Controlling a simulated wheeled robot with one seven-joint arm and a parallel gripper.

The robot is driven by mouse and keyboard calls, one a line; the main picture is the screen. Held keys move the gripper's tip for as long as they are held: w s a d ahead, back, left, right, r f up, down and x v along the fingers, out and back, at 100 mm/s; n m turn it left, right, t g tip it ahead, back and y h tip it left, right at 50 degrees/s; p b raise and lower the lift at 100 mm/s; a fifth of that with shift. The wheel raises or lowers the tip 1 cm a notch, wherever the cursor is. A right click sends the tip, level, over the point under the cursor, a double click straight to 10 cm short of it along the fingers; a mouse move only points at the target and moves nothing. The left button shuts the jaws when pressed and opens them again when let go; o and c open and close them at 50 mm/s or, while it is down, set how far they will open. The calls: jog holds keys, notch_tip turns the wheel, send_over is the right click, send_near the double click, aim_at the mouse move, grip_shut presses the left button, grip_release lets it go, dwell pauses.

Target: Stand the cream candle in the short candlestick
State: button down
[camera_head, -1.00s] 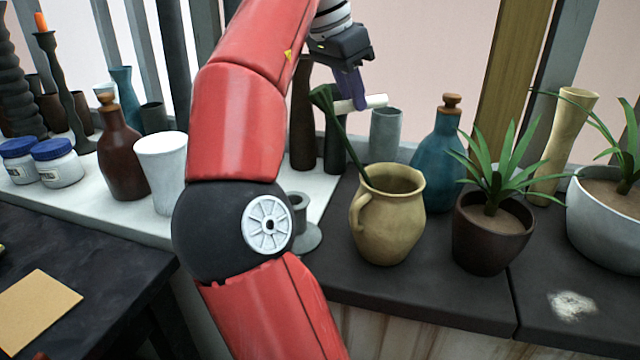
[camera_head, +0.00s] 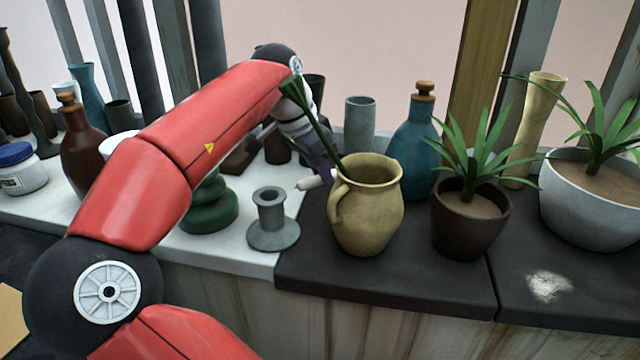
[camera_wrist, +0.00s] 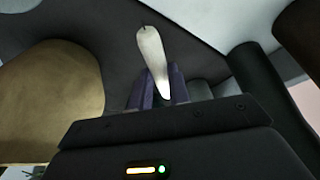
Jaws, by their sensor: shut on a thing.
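The cream candle (camera_head: 308,183) is held in my gripper (camera_head: 325,172), just left of the tan jug in the head view. The candle lies close to level, with its free end toward the left. In the wrist view the candle (camera_wrist: 151,52) sticks out from between the purple fingers of my gripper (camera_wrist: 154,88), with a small wick at its far end. The short grey candlestick (camera_head: 272,221) stands upright on the white slab, in front and left of the candle and apart from it. No candle shows in its cup.
The tan jug (camera_head: 367,220) with a green stem stands right beside my gripper. A dark green rounded piece (camera_head: 212,207) stands left of the candlestick. A grey cylinder (camera_head: 360,125), blue bottle (camera_head: 416,145) and potted plant (camera_head: 468,222) stand farther right.

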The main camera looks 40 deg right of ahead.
aim_at(316, 176)
jog(key=shift+f, duration=1.75)
jog(key=shift+f, duration=0.1)
jog(key=c, duration=1.3)
grip_release()
jog(key=v, duration=1.2)
